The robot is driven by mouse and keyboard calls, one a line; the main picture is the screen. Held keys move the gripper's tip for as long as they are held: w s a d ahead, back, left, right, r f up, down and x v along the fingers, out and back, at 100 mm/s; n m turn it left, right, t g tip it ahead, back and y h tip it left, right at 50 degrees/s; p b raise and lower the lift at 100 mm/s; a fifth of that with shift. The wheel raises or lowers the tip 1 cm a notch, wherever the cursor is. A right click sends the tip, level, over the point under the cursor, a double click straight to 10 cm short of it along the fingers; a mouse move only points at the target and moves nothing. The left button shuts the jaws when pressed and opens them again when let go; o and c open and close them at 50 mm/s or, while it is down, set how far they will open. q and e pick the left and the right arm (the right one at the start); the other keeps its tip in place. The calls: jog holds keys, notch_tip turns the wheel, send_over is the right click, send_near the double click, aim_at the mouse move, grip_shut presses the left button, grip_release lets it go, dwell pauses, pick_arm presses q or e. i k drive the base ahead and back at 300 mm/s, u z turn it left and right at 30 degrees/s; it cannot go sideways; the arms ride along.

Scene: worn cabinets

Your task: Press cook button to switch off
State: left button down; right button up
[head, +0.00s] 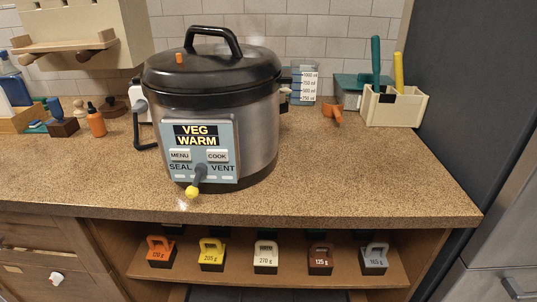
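A large pressure cooker (228,110) with a black lid and grey body stands on the brown speckled counter. Its light blue front panel (204,177) has a display (196,135) reading VEG WARM. Below the display are a MENU button (180,156) and a COOK button (217,156). A lever with a yellow tip (193,191) sits between the SEAL and VENT labels, its yellow end pointing down and slightly left. Neither of my grippers shows in the head view.
The counter (350,180) is clear to the right and in front of the cooker. A cream caddy (392,106) with utensils, a measuring cup (303,85) and an orange bottle (96,120) stand around it. Several labelled weights (265,257) sit on the shelf below.

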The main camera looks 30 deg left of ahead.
aim_at(215, 156)
jog(key=k, duration=0.65)
jog(key=u, duration=0.85)
jog(key=i, duration=0.5)
